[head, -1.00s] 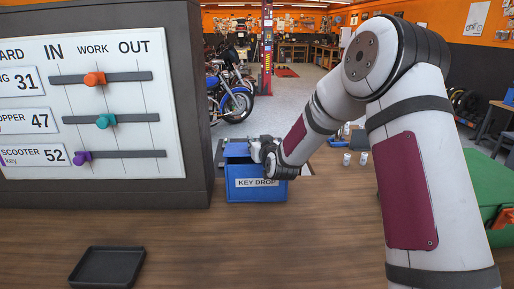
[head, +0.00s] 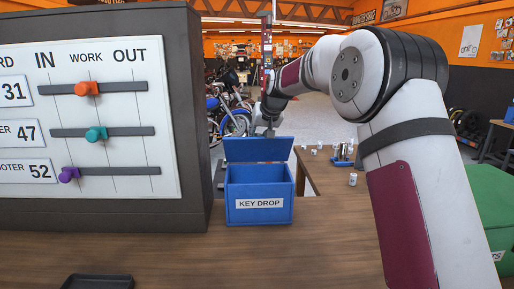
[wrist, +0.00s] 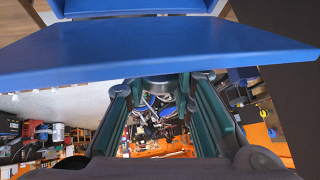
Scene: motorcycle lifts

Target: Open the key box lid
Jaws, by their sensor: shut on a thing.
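The blue key box (head: 257,212), labelled KEY DROP, stands on the wooden counter beside the dark board. Its blue lid (head: 258,150) is swung up at the back, and the inside of the box shows. My gripper (head: 267,130) is at the lid's upper edge, pointing down. In the wrist view the lid (wrist: 150,45) crosses the upper part of the picture.
The board (head: 95,120) with coloured sliders stands close left of the box. A black tray (head: 98,282) lies at the front. Small cans (head: 352,179) and a green case (head: 488,215) are to the right. The counter before the box is clear.

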